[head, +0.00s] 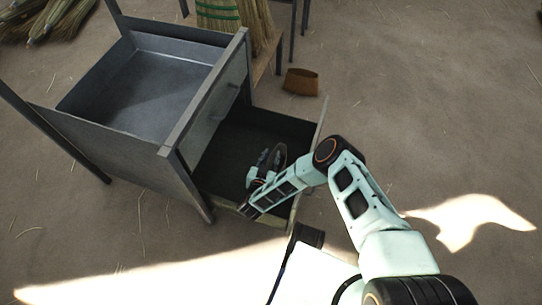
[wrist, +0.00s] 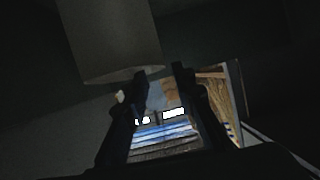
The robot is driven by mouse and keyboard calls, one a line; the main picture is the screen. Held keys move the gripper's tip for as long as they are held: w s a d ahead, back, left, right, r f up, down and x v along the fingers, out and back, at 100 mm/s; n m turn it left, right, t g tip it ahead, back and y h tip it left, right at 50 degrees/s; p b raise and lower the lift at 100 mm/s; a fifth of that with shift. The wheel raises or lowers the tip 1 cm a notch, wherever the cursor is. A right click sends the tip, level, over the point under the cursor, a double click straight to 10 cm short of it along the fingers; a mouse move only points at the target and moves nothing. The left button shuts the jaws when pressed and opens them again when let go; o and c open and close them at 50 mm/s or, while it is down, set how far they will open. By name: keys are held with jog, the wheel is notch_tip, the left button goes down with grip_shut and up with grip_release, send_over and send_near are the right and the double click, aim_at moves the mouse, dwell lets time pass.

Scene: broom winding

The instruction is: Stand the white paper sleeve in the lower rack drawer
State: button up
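The lower rack drawer (head: 235,137) is pulled out, its inside dark. My gripper (head: 262,172) is down inside it near the front; the forearm crosses over the drawer's front edge. In the wrist view my gripper (wrist: 160,77) has its two fingers apart, with background showing between them. A pale grey cylinder, apparently the white paper sleeve (wrist: 108,38), is at the upper left of that view, beside the left fingertip. I cannot tell whether they touch. The sleeve's far end is out of frame. I cannot make out the sleeve in the head view.
The metal rack (head: 120,150) has an open, empty upper tray (head: 140,85) left of the drawer. Straw brooms (head: 218,14) are at the top. The floor right of the drawer is clear.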

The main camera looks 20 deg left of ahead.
jog(key=shift+r, duration=0.2)
jog(key=p+v, duration=0.5)
jog(key=v, duration=0.7)
jog(key=shift+r, duration=0.45)
